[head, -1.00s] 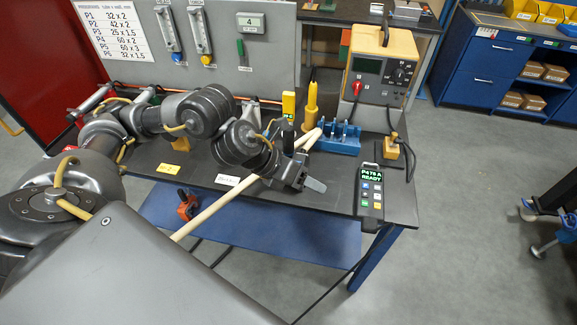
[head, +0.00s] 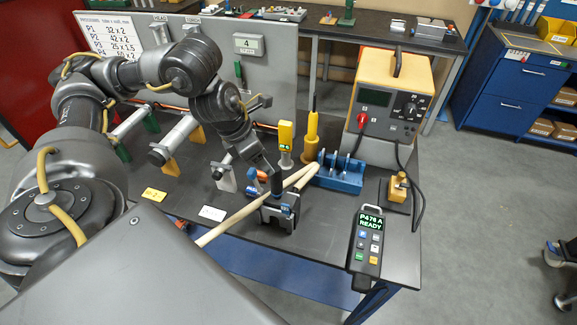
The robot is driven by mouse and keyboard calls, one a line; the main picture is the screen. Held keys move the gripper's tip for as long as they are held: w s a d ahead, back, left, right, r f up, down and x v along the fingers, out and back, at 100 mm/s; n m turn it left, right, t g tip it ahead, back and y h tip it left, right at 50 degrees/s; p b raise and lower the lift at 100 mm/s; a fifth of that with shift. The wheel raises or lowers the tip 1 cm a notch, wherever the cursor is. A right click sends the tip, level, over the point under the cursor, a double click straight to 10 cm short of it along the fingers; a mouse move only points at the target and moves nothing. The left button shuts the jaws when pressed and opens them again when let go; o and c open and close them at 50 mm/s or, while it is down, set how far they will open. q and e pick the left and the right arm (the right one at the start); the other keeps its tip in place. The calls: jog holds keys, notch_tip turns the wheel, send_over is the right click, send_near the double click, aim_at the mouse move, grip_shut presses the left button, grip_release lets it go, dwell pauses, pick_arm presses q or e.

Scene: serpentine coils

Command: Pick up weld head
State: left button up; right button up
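The likely weld head is a dark grey, fork-shaped block (head: 278,218) on the bench in the head view, left of the blue rack. My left arm comes in from the left and bends down over it. My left gripper (head: 276,190) is at the block's top, by small blue and orange parts. The wrist and the gripper's dark colour hide the contact, so I cannot tell whether the fingers are open or shut on it. My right gripper is not in view.
A yellow power unit (head: 393,95) stands behind. A handheld pendant (head: 367,240) is at the front right edge. Tubes on stands (head: 175,140) are at the left. Bench is bare between block and pendant.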

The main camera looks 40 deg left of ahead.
aim_at(278, 178)
pick_arm(q)
jog(key=b+x, duration=0.1)
jog(key=x, duration=0.4)
jog(key=shift+f, duration=0.25)
jog(key=shift+d+f, duration=0.2)
jog(key=shift+f, duration=0.15)
jog(key=p+x, duration=0.1)
jog(key=x, duration=0.2)
jog(key=shift+w+d+f+p, duration=0.2)
jog(key=shift+w+p, duration=0.05)
jog(key=shift+p, duration=0.1)
jog(key=shift+w+f, duration=0.15)
jog(key=shift+f, duration=0.2)
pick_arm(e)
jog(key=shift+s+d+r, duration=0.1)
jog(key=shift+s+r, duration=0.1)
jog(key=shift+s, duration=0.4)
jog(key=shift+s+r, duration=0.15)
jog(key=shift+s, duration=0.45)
pick_arm(q)
jog(key=shift+c, duration=0.4)
